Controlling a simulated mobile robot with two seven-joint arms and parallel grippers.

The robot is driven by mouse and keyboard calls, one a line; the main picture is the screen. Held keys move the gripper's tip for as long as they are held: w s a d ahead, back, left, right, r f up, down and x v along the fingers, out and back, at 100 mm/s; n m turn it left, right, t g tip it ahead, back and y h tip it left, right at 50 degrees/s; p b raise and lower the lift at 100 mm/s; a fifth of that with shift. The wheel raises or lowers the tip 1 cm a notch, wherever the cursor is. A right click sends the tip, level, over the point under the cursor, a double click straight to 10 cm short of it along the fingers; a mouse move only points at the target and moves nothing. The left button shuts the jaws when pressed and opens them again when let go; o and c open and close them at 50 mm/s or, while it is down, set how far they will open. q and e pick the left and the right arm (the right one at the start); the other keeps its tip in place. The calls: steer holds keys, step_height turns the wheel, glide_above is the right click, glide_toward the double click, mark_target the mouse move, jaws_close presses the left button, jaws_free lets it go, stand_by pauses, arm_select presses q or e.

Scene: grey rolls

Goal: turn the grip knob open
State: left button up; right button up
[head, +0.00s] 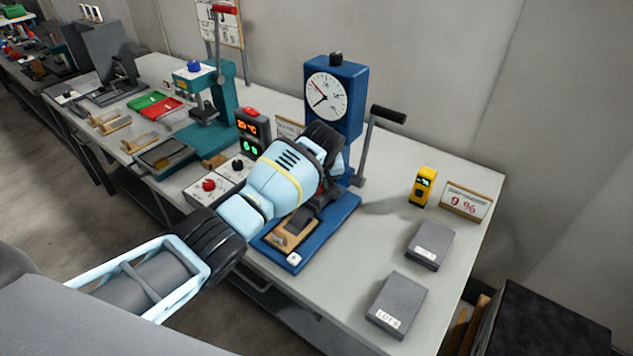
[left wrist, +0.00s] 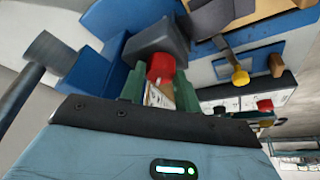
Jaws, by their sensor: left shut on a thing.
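The blue tester with a round dial (head: 328,98) stands on the bench, with a black-handled crank (head: 370,145) on its right side. My left arm reaches across its front, and in the head view my wrist hides most of the gripper and the knob. In the left wrist view a red grip knob (left wrist: 160,67) sits in front of a dark grey block (left wrist: 155,42). My left gripper (left wrist: 159,88) has its green fingers on either side of the knob and is shut on it. A pale strip shows between the fingers. My right gripper is in neither view.
Two grey lot blocks (head: 430,245) (head: 397,304), a yellow meter (head: 423,186) and a 9 % card (head: 466,202) stand on the right. A control box with a red knob (head: 208,185) and a teal press (head: 222,100) are on the left. Bare bench lies between tester and blocks.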

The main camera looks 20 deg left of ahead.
arm_select(q)
steer(key=o, duration=1)
steer(key=shift+r, duration=0.1)
steer(key=shift+v, duration=3.8)
